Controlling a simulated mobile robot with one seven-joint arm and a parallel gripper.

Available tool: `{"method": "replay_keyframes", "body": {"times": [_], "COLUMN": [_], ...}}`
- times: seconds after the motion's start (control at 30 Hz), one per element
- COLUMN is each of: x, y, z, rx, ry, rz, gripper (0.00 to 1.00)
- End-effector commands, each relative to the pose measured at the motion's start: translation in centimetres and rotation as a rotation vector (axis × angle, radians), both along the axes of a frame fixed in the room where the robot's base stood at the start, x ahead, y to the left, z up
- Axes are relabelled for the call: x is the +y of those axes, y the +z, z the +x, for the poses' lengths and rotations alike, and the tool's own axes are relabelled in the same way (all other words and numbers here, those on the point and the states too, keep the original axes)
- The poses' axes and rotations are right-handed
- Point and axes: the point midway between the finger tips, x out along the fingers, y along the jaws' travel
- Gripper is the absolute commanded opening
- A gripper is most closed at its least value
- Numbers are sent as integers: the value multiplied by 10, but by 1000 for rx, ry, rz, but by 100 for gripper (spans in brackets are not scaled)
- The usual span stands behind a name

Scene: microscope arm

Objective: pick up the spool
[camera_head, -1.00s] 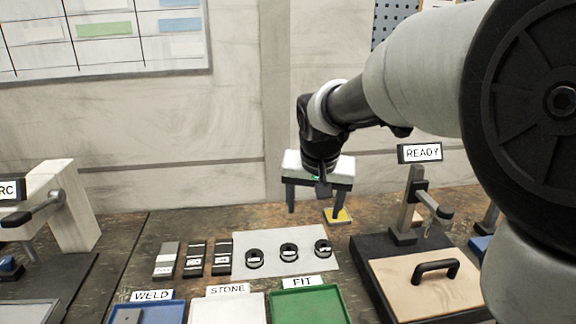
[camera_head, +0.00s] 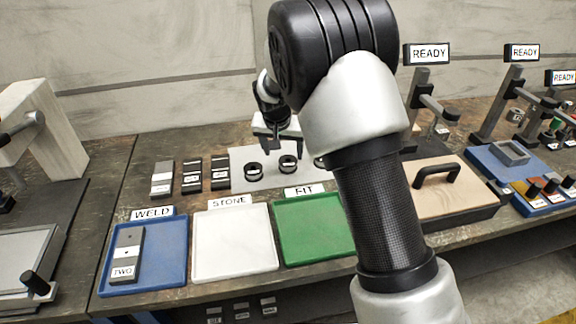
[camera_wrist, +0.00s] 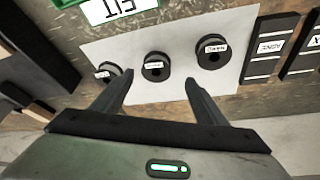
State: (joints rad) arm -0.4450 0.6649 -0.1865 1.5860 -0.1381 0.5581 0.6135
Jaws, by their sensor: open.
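Three black ring-shaped spools with white labels stand on a white mat (camera_head: 237,158). The wrist view, turned around, shows all three: one at left (camera_wrist: 108,71), one in the middle (camera_wrist: 156,67), one at right (camera_wrist: 213,54). My gripper (camera_wrist: 158,87) is open and empty, above the mat's back side. In the wrist view the middle spool appears between and beyond its fingertips. In the head view the gripper (camera_head: 277,138) is partly hidden by my arm.
Several dark and grey labelled blocks (camera_head: 192,175) lie left of the mat. In front are a blue WELD tray (camera_head: 172,271) holding a block, a white STONE tray (camera_head: 233,240) and a green FIT tray (camera_head: 305,235). A board with a black handle (camera_head: 437,172) stands at right.

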Motion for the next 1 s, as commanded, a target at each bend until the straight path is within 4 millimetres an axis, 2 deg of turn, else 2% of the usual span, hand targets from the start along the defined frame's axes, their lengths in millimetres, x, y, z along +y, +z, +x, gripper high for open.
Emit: {"method": "replay_keyframes", "body": {"times": [0.27, 0.53, 0.83, 0.87, 1.0], "x": [-5, -12, -13, -12, -12], "y": [-20, -54, -58, -58, -57], "z": [9, 24, 27, 27, 27], "rx": [1, 1, -1, -1, -1], "ry": [-2, 0, 0, 0, 0], "rz": [0, 0, 1, 1, 1], "gripper": [66, 66, 66, 63, 39]}}
